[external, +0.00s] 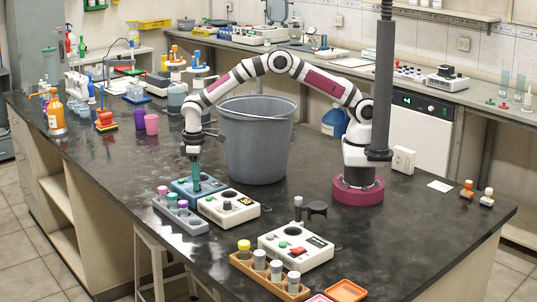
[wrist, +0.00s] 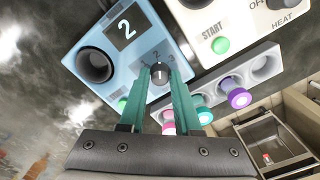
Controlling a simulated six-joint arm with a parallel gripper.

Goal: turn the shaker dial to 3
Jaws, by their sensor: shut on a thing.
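The shaker (wrist: 95,40) is a light-blue box with a dark round well and a display (wrist: 122,29) reading 2. It also shows in the external view (external: 179,187), at the bench's front left. Its small grey dial (wrist: 160,76) has the marks 1, 2 and 3 around it. My gripper (wrist: 161,80) points down over the shaker, its green fingers shut on the dial's two sides. The fingers also show in the external view (external: 196,176). The dial's pointer is too small to read, and the fingers partly cover a green button (wrist: 122,103).
A grey rack (external: 180,217) with capped tubes stands close in front of the shaker. A white box with START and HEAT marks (external: 228,208) is close on its right. A large grey bucket (external: 256,145) stands behind.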

